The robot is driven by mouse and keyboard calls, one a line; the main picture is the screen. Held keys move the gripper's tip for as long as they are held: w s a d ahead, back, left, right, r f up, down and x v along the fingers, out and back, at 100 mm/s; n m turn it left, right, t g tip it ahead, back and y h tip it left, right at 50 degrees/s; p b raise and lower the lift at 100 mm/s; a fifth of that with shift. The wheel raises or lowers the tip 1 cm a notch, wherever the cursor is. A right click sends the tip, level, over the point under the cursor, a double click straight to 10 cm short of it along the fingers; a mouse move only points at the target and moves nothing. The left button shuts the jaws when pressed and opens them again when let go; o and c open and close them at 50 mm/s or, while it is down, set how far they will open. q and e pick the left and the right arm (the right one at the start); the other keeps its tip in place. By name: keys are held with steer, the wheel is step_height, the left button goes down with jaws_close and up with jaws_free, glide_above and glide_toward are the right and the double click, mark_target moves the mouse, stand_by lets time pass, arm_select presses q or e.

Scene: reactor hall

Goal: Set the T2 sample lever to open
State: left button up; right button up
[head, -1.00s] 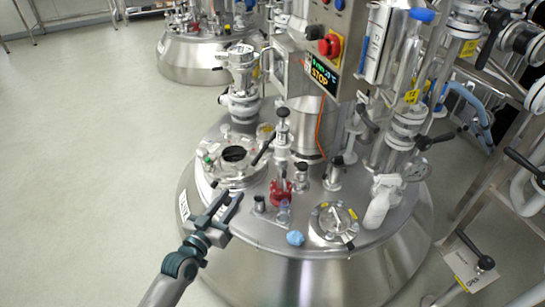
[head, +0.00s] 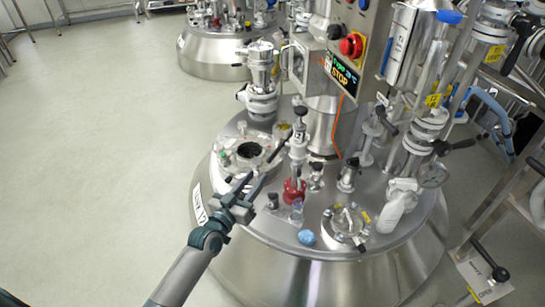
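A black lever (head: 280,150) slants down to the left from a steel valve stem (head: 299,138) that carries a small "2" tag. Below it is a red valve body (head: 294,190) with a small clear vial (head: 296,213) beside it, on the steel vessel lid (head: 275,228). I cannot read "T2" or an open mark. My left gripper (head: 256,178) is over the left part of the lid. Its two fingers are apart and empty, below and left of the lever's lower end. Whether a finger touches the lever is unclear. My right gripper is not in view.
A round port (head: 249,150) is behind my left gripper. A blue knob (head: 306,238), a sight-glass flange (head: 345,225) and a white bottle-like part (head: 398,205) stand on the lid.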

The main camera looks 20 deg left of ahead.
mark_target(273, 155)
arm_select(q)
steer(key=w, duration=0.3)
steer(key=w+d, duration=0.1)
steer(key=w, duration=0.2)
steer(key=w+d, duration=0.1)
steer(key=w, duration=0.3)
steer(key=shift+b, duration=0.3)
steer(key=shift+w, duration=0.4)
steer(key=shift+w+d, duration=0.1)
steer(key=shift+w, duration=0.35)
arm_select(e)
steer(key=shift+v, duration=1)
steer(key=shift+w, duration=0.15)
arm_select(q)
jaws_close()
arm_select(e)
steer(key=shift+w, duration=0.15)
